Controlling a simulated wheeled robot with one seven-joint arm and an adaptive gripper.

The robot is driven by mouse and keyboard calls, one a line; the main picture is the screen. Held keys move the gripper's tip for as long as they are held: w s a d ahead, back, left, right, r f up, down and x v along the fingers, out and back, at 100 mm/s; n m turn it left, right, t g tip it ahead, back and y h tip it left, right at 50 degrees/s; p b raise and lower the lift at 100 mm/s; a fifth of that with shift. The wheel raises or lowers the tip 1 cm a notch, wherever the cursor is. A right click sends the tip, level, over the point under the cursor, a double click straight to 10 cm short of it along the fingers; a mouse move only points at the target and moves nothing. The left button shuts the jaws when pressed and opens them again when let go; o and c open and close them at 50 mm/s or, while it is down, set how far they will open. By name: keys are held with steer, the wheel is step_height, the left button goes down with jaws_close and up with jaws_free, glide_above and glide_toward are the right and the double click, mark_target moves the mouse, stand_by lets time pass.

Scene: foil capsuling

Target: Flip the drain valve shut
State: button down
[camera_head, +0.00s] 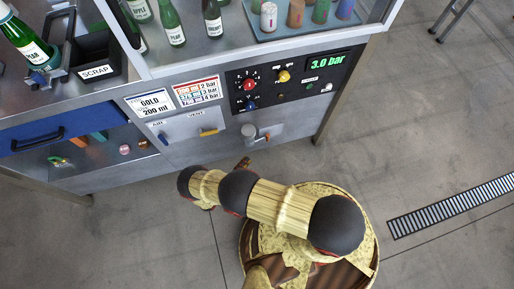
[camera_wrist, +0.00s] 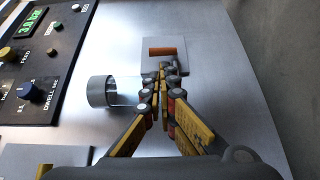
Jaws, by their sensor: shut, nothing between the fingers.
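The drain valve is a small plate with an orange-red handle (camera_wrist: 167,51) in the wrist view. The handle lies across the picture there. In the head view the drain handle (camera_head: 267,136) is small and stands roughly upright, right of a round grey cup-like fitting (camera_head: 249,131). That fitting also shows in the wrist view (camera_wrist: 101,91), left of my fingers. My gripper (camera_wrist: 164,74) is shut and empty. Its fingertips overlap the lower edge of the valve plate in the picture, just below the handle; I cannot tell whether they touch.
A control panel (camera_head: 290,80) with knobs and a 3.0 bar display is above the valve. The vent handle (camera_head: 209,132) and the air handle (camera_head: 163,138) are to its left. Bottles and a scrap bin (camera_head: 98,57) stand on the bench. Open floor is at right.

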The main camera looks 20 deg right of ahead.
mark_target(267, 139)
steer(key=b+x, duration=0.3)
steer(key=x, duration=0.9)
steer(key=shift+d+f, duration=0.15)
steer(key=shift+d, duration=0.05)
steer(key=shift+w+d, duration=0.4)
steer(key=shift+d, duration=0.1)
steer(key=shift+r+y+p, duration=0.3)
steer(key=shift+r+p, duration=0.05)
steer(key=shift+d+m, duration=0.1)
steer(key=shift+m, duration=0.2)
steer(key=shift+d+m+g+y+p, duration=0.15)
steer(key=shift+m+g+y+p, duration=0.4)
steer(key=shift+y+p, duration=0.45)
